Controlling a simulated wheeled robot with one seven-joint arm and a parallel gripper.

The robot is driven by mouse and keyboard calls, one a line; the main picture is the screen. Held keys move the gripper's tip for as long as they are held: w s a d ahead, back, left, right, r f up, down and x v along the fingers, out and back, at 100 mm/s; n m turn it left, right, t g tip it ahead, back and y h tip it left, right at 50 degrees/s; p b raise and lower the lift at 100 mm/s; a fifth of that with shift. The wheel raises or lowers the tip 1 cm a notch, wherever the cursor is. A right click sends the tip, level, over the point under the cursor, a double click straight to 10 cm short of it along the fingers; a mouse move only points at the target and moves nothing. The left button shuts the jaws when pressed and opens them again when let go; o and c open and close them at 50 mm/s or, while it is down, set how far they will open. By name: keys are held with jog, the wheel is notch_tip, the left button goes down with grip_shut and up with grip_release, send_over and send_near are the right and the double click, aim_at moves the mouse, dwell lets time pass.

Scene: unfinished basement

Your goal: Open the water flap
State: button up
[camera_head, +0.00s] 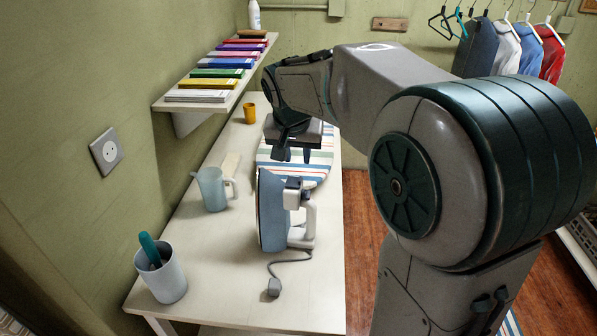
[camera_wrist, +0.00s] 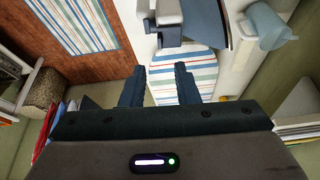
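The iron (camera_head: 272,212) stands on its heel on the white table, its blue-grey flat side facing left and its white handle (camera_head: 308,222) to the right. A dark block (camera_head: 293,186) shows near its upper end; I cannot tell whether this is the water flap or whether the flap is shut. The iron also shows at the top edge of the wrist view (camera_wrist: 205,18), partly cut off. My gripper (camera_head: 292,152) is above the striped ironing board, beyond the iron and apart from it. In the wrist view its two fingers (camera_wrist: 160,82) are spread with nothing between them.
A striped ironing board (camera_head: 318,168) lies on the table (camera_head: 215,285). A translucent pitcher (camera_head: 212,190), a mug with a teal-handled item (camera_head: 168,280) and a yellow cup (camera_head: 250,113) stand along the left. A shelf (camera_head: 165,104) of coloured books overhangs. The iron's cord (camera_head: 285,262) lies in front.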

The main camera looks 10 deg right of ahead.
aim_at(300, 178)
jog(key=x, duration=0.9)
jog(key=shift+f+p, duration=0.15)
jog(key=shift+p, duration=0.25)
grip_shut()
